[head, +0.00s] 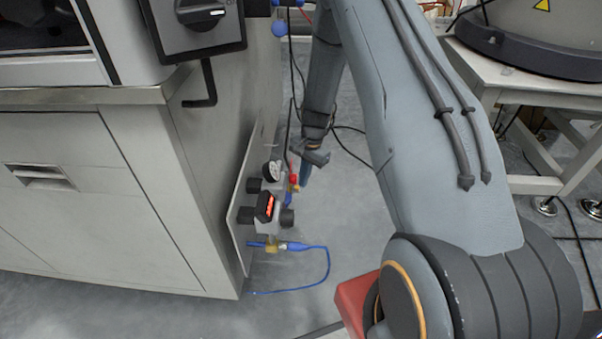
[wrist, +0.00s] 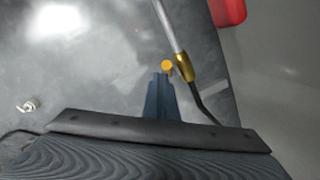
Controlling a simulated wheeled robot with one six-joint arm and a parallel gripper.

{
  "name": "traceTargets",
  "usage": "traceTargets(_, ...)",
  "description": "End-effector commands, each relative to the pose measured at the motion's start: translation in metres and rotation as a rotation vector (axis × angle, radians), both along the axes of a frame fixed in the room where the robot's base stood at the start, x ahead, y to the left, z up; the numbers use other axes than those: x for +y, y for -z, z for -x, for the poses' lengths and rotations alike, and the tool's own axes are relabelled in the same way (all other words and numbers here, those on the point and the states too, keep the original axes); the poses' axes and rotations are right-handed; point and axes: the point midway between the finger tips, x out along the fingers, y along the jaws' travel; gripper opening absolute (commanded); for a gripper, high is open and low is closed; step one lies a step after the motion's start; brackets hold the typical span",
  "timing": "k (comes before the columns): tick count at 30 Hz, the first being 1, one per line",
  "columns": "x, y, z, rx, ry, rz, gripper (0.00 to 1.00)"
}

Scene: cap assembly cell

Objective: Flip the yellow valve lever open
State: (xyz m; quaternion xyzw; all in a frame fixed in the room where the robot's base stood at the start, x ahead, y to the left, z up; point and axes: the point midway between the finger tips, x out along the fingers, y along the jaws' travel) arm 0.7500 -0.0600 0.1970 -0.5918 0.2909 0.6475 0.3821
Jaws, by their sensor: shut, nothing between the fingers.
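In the wrist view a small yellow piece (wrist: 167,67), which looks like the end of the valve lever, lies just beyond the tips of my gripper (wrist: 160,78). It sits beside a brass fitting (wrist: 183,68) on a grey line. My blue fingers are together with nothing between them; I cannot tell whether they touch the yellow piece. In the head view my gripper (head: 303,181) points down beside the right side of the valve panel. Only a small yellow-brass bit (head: 294,188) shows there, below a red part, so the lever's angle is unclear.
A blue hose (head: 327,265) loops below. A steel cabinet (head: 90,200) stands left, and a table (head: 545,90) stands right. Open floor lies between.

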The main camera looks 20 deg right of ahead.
Motion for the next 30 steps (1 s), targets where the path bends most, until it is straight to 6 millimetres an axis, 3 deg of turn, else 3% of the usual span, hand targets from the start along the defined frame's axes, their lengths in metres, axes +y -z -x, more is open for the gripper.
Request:
traceTargets(13, 0.014, 0.008, 0.026, 0.004, -0.005, -0.002, 0.00)
traceTargets(30, 0.016, 0.017, 0.033, 0.002, -0.001, -0.001, 0.00)
